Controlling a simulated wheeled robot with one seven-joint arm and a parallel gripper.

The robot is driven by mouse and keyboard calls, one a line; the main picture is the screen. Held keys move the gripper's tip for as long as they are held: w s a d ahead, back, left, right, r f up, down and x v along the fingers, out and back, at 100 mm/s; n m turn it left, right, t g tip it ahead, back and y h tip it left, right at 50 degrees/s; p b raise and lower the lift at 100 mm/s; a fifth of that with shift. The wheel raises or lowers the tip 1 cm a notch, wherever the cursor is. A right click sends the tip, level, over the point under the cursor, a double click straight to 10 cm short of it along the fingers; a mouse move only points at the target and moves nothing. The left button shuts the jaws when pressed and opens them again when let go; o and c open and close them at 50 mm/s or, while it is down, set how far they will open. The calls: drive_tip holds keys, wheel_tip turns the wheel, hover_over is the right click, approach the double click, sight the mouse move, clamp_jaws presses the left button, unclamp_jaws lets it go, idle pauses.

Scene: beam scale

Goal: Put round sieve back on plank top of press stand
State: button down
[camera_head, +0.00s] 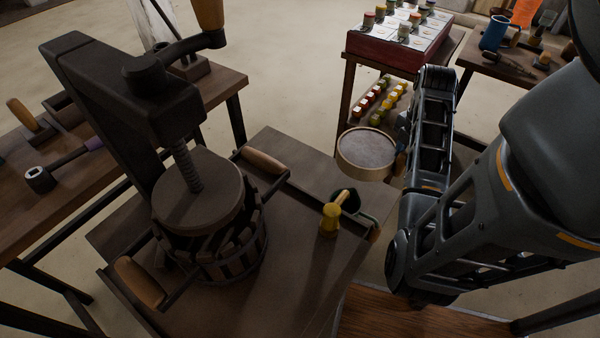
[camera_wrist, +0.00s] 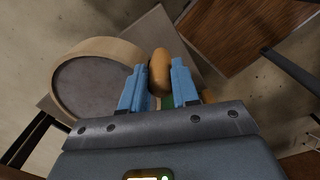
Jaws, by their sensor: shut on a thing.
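The round sieve (camera_head: 365,153) has a pale wooden rim and a grey mesh. It is in the air by the right edge of the press stand's plank top (camera_head: 290,225). It also shows at left in the wrist view (camera_wrist: 92,88). My gripper (camera_wrist: 158,85), with blue fingers, is shut on a rounded wooden piece at the sieve's right side, which looks like its handle. The exact contact is partly hidden by the fingers. In the head view my gripper is mostly hidden behind the arm.
The dark screw press (camera_head: 205,215) fills the left of the plank top. Behind stands a shelf with small jars (camera_head: 380,100). A side table with a blue mug (camera_head: 494,33) is at back right.

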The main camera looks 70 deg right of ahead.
sight(360, 161)
drive_tip(key=w+a+f, duration=0.1)
drive_tip(key=w+f, duration=0.1)
drive_tip(key=w, duration=0.1)
drive_tip(key=w+a+f, duration=0.1)
drive_tip(key=w+f, duration=0.1)
drive_tip(key=w, duration=0.2)
drive_tip(key=w+a+f, duration=0.1)
drive_tip(key=w+f, duration=0.2)
drive_tip(key=w, duration=0.1)
drive_tip(key=shift+a, duration=0.15)
drive_tip(key=shift+w+f, duration=0.1)
drive_tip(key=shift+f, duration=2)
drive_tip(key=c, duration=0.8)
unclamp_jaws()
drive_tip(key=shift+c, duration=0.2)
drive_tip(key=shift+a, duration=0.1)
wheel_tip(360, 161, up, 12)
drive_tip(key=shift+r+p, duration=0.1)
drive_tip(key=shift+p, duration=0.45)
